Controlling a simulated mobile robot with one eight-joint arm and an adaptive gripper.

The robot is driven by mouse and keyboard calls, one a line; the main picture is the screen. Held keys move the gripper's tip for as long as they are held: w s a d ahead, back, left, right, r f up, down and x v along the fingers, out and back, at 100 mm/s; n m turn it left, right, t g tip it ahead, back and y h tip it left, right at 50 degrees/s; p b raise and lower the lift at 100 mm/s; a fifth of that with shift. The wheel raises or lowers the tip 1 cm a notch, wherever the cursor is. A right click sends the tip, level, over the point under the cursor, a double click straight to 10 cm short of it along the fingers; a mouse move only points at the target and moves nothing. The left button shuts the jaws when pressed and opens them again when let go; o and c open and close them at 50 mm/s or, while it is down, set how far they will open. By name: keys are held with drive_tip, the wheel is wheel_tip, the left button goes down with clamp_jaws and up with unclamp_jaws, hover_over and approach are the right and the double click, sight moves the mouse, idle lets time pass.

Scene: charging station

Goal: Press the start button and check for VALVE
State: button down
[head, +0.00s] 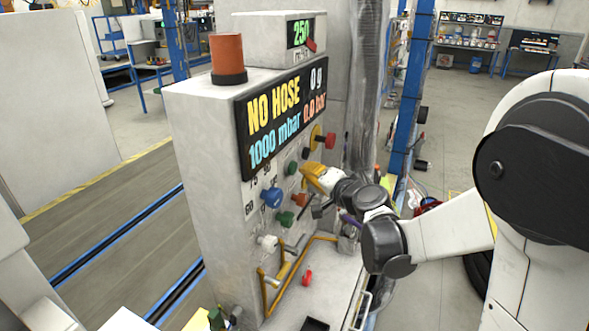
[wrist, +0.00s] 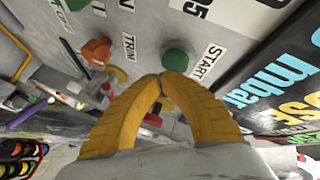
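The start button is a round green button (wrist: 175,59) beside the START label (wrist: 207,62) in the wrist view. My gripper (wrist: 160,76) has yellow fingers with their tips together, holding nothing visible. The tips appear just short of the button and partly overlap its lower edge; I cannot tell whether they touch. In the head view my gripper (head: 306,170) is at the front of the grey station (head: 205,140), near several green buttons. The display (head: 285,110) reads NO HOSE, 1000 mbar, 0 g and 0.0 bar; the word VALVE does not show.
A blue knob (head: 271,197), an orange knob (head: 299,200) and a red knob (head: 329,140) stick out around my gripper. A yellow pipe frame (head: 271,302) is lower down. An orange beacon (head: 227,56) stands on top. A blue post (head: 409,100) rises behind my arm.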

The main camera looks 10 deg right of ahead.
drive_tip(key=shift+w+a, duration=0.1)
drive_tip(key=shift+a, duration=0.05)
idle(0.8)
drive_tip(key=shift+w+a, duration=0.15)
drive_tip(key=shift+a, duration=0.05)
drive_tip(key=shift+w+a, duration=0.3)
drive_tip(key=shift+a, duration=0.1)
idle(0.8)
idle(0.3)
drive_tip(key=shift+s+d, duration=0.55)
drive_tip(key=shift+d, duration=0.15)
drive_tip(key=s+d, duration=0.1)
drive_tip(key=d, duration=0.1)
drive_tip(key=s+d, duration=0.2)
drive_tip(key=shift+b, duration=0.35)
idle(0.5)
